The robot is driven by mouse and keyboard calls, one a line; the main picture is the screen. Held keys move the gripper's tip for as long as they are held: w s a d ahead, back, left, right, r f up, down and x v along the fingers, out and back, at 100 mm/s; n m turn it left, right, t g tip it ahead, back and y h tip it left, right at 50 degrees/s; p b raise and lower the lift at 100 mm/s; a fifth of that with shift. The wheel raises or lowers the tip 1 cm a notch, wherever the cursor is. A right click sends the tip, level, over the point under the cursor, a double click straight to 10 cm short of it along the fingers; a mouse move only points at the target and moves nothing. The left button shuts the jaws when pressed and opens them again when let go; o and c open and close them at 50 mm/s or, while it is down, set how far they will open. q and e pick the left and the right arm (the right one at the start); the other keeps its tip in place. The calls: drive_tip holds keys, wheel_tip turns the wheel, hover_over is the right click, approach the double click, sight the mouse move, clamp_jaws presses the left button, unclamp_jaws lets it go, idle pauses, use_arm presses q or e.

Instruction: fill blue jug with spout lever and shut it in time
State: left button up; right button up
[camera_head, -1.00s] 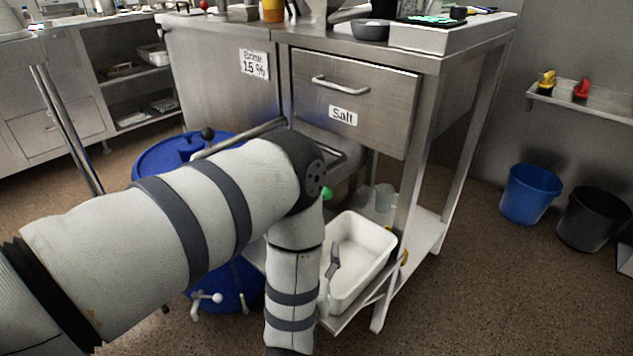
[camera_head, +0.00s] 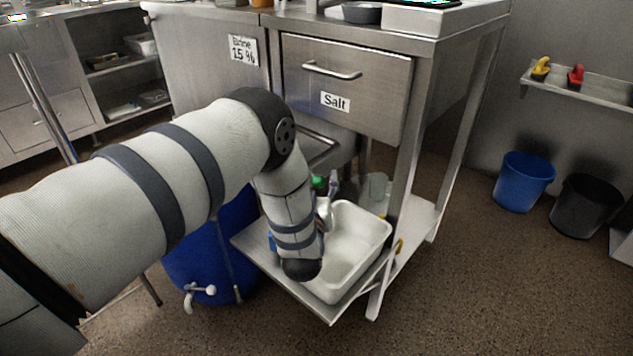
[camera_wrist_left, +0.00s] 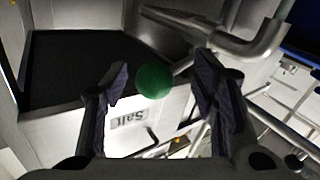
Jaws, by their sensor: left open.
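My left gripper (camera_wrist_left: 160,68) is open in the left wrist view. A green ball knob (camera_wrist_left: 153,80) shows between its two fingers, with no clear contact. The knob also shows in the head view (camera_head: 319,183), just beyond my gripper, under the salt drawer. A metal spout pipe (camera_wrist_left: 235,45) runs at the upper right of the wrist view. A small patch of blue (camera_head: 271,241) shows beside my forearm on the low shelf; I cannot tell whether it is the blue jug, as my arm covers that area. My right gripper is out of view.
A white tub (camera_head: 352,262) stands on the low shelf (camera_head: 415,222), with a clear jug (camera_head: 378,187) behind it. A blue drum (camera_head: 205,250) with a white tap stands left. A blue bucket (camera_head: 525,183) and black bucket (camera_head: 586,208) stand right. The floor between is clear.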

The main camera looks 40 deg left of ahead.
use_arm(q)
drive_tip(key=shift+s, duration=0.1)
clamp_jaws()
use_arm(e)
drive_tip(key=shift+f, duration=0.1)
